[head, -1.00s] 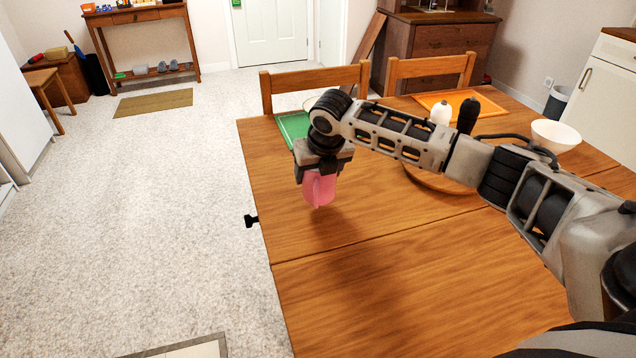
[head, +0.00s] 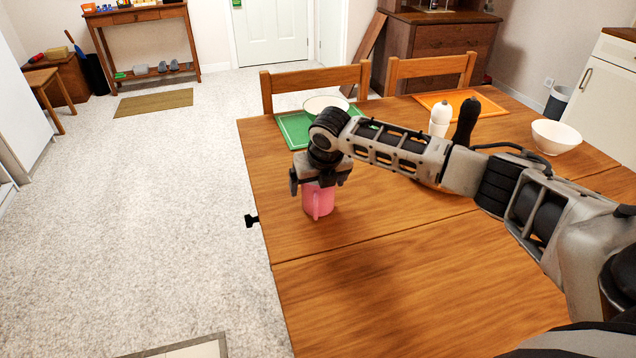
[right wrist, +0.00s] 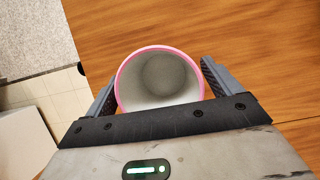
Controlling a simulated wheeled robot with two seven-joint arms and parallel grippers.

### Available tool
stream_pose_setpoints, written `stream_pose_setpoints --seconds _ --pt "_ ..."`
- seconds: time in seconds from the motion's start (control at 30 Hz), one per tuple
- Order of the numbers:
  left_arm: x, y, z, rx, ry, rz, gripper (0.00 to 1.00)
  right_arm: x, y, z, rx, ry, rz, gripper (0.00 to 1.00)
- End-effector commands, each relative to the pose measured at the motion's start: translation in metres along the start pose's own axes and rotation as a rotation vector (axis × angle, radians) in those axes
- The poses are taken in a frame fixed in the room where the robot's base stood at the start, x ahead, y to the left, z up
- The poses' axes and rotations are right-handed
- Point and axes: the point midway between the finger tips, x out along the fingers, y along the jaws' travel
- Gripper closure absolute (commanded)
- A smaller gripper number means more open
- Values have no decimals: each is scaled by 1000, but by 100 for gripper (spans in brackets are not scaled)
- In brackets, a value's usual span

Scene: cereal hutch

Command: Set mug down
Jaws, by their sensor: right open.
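The pink mug (head: 318,202) stands upright on the wooden table (head: 400,258) near its left edge. In the right wrist view the mug (right wrist: 159,78) shows its pink rim and pale, empty inside from above. My right gripper (head: 320,186) is directly over the mug, pointing down. Its fingers are open on either side of the mug, with a gap showing at the right finger in the right wrist view (right wrist: 158,88). The handle side of the mug faces the head camera. My left gripper is not in view.
A green placemat (head: 293,128) with a white bowl (head: 326,104) lies behind the mug. A white shaker (head: 440,118) and a dark one (head: 467,122) stand further right, near an orange placemat (head: 488,106) and another white bowl (head: 556,137). The near table is clear.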

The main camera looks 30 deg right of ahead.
Motion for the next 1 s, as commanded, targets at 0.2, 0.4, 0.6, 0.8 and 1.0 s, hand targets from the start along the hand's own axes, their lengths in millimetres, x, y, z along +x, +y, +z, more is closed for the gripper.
stream_pose_setpoints --seconds 0.2,0.4,0.6,0.8,1.0 --pt "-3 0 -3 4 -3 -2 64 -37 0 2 -1 -4 2 10" --pt "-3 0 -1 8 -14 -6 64 -80 0 2 1 -5 2 10" --pt "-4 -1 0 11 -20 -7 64 -110 0 2 1 -3 1 10" --pt "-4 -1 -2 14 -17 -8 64 -119 0 1 1 -1 1 10" --pt "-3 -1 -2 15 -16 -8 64 -119 0 1 1 -1 1 10"
